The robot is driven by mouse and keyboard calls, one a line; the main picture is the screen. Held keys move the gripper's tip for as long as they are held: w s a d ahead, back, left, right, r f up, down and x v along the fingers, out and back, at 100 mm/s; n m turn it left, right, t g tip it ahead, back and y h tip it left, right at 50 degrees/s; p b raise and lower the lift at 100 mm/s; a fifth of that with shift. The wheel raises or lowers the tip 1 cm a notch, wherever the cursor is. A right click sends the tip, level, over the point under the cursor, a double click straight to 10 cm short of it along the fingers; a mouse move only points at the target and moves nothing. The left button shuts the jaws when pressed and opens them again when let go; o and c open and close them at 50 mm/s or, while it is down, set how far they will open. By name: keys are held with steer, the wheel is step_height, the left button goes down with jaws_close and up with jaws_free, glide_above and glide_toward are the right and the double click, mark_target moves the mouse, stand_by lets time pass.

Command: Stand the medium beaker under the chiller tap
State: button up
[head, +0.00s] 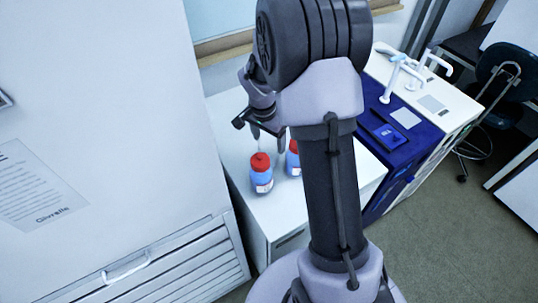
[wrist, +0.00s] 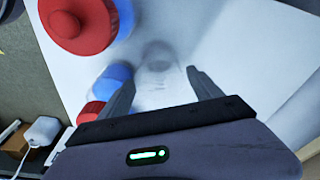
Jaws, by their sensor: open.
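My gripper (head: 268,134) points down over the white bench, partly hidden behind my own arm in the head view. In the wrist view my gripper (wrist: 161,77) is open, with a clear glass vessel (wrist: 158,90), which looks like the beaker, lying between its fingers. I cannot tell whether the fingers touch it. In the head view only a faint clear edge shows below the fingers. The chiller (head: 385,140) is the blue unit right of the bench. A white tap (head: 395,76) rises at its back right; whether it belongs to the chiller or the white counter is unclear.
Two blue bottles with red caps stand close to the gripper, one in front (head: 261,173) and one to its right (head: 293,158), partly behind my arm. A tall white cabinet (head: 110,130) borders the bench on the left. A dark chair (head: 500,85) stands far right.

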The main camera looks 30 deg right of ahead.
steer(key=shift+r, duration=0.15)
steer(key=shift+c, duration=1.1)
jaws_close()
